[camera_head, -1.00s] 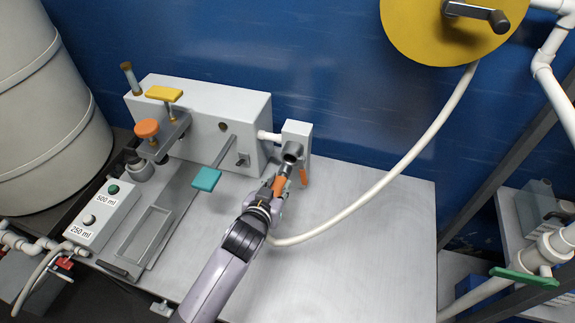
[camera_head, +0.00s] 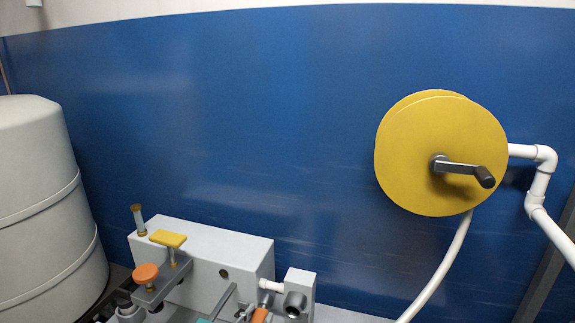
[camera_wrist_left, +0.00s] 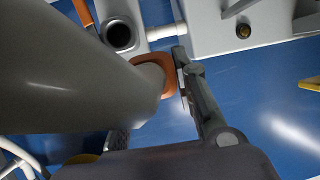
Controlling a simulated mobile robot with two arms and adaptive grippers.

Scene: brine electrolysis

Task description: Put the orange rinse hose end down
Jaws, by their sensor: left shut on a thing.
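The orange rinse hose end (camera_head: 260,315) shows only as a small piece at the bottom edge of the head view. In the left wrist view its orange collar (camera_wrist_left: 140,63) sits on a thick grey-beige body that fills the left side. My left gripper (camera_wrist_left: 158,88) is shut on the hose end; one dark finger shows right of the collar, the other is mostly hidden behind the body. A grey block with a dark round socket (camera_head: 295,304) is just right of the hose end. The socket also shows in the wrist view (camera_wrist_left: 118,36), apart from the collar. My right gripper is not in view.
A yellow hose reel (camera_head: 425,130) with a crank is on the blue wall, its white hose (camera_head: 440,268) hanging down. A grey machine (camera_head: 215,250) with yellow and orange knobs stands at the bottom left. A large beige tank (camera_head: 35,190) is further left. The bench top is mostly out of view.

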